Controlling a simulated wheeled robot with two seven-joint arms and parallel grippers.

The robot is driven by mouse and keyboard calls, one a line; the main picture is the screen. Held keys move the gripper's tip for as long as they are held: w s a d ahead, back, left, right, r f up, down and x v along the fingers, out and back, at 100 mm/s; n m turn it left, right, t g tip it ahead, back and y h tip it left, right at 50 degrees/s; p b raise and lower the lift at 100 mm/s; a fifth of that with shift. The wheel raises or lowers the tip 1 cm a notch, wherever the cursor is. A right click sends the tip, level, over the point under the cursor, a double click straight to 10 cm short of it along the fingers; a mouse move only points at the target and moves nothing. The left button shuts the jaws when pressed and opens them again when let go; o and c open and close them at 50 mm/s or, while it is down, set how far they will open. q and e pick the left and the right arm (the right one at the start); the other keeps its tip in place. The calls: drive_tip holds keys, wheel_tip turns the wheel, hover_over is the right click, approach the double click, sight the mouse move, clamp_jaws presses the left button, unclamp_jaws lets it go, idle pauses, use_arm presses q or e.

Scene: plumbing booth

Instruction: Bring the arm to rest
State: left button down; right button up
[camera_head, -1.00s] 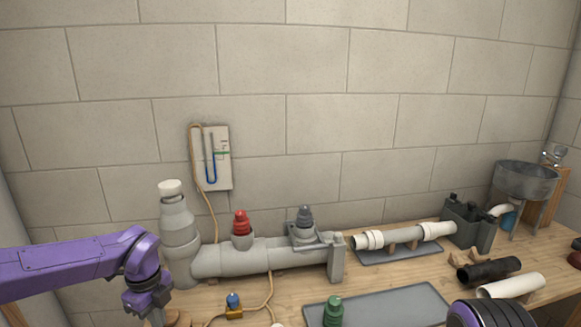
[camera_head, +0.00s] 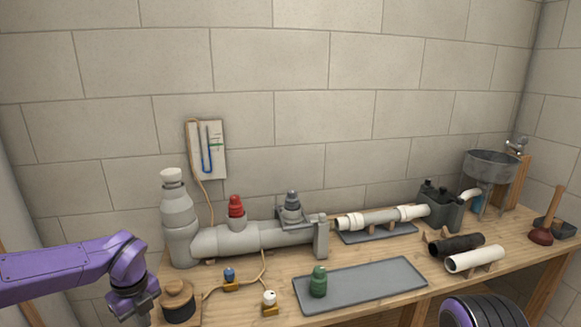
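My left arm comes in from the left in purple. Its gripper (camera_head: 136,306) hangs low at the left front of the workbench, and its fingers are too hidden to tell whether they are open or shut. It is just left of a round wooden-topped black item (camera_head: 178,301). Of my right arm only a dark, purple-ringed part (camera_head: 482,312) shows at the bottom right; the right gripper is out of the picture.
The bench (camera_head: 240,296) holds a grey pipe assembly (camera_head: 262,236) with a red valve (camera_head: 236,207). A green fitting (camera_head: 318,281) stands on a grey tray (camera_head: 375,284). White (camera_head: 475,259) and black (camera_head: 457,243) pipes, a sink (camera_head: 491,164) and a plunger (camera_head: 541,237) are at the right.

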use_arm(q)
drive_tip(key=s+f+m+t+y, duration=0.35)
drive_tip(key=f+m, duration=0.45)
drive_tip(key=m, duration=0.5)
drive_tip(key=s+f+m+t+y, duration=0.2)
drive_tip(key=s+f+m, duration=0.35)
drive_tip(key=m, duration=0.75)
drive_tip(key=s+d+f+m+g+h, duration=0.1)
drive_tip(key=s+f+m, duration=0.5)
drive_tip(key=s, duration=0.5)
drive_tip(key=s+d+f+m+g+h, duration=0.2)
drive_tip(key=s+f+m, duration=0.4)
drive_tip(key=s, duration=0.5)
drive_tip(key=m, duration=0.2)
drive_tip(key=shift+s+f+m, duration=0.15)
drive_tip(key=shift+s+m, duration=0.05)
drive_tip(key=shift+m, duration=0.1)
